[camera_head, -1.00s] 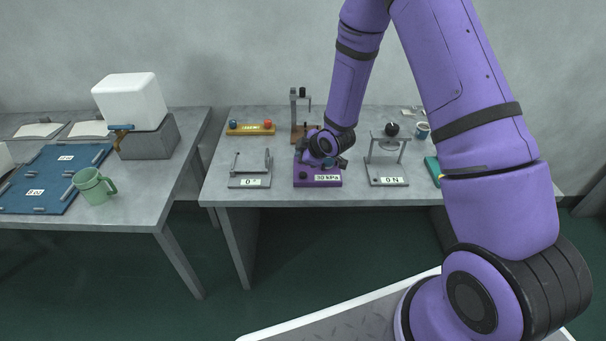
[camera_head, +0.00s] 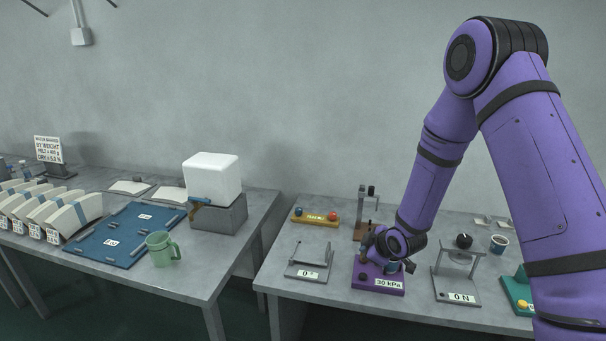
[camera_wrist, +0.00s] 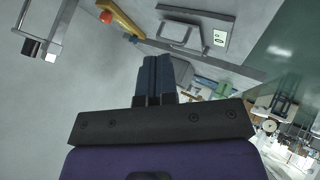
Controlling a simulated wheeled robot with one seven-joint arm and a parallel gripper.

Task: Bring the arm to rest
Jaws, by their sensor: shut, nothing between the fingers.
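My arm is the purple one at the right of the head view, bent at a high elbow and reaching down to the right-hand table (camera_head: 330,276). Its wrist end is just above or behind the purple device (camera_head: 378,278) labelled 30 kPa; I cannot tell whether they touch. In the wrist view my gripper (camera_wrist: 156,62) is shut, its dark blue fingers together with nothing between them. The fingertips are hard to make out in the head view, against the dark wrist parts.
Near the wrist are a grey 0° stand (camera_head: 308,268), a 0 N stand (camera_head: 456,286) with a black ball, and a wooden-based post (camera_head: 367,205). A cup (camera_head: 499,243) stands farther right. The left table holds a green mug (camera_head: 161,249), blue board (camera_head: 112,243) and white block (camera_head: 212,179).

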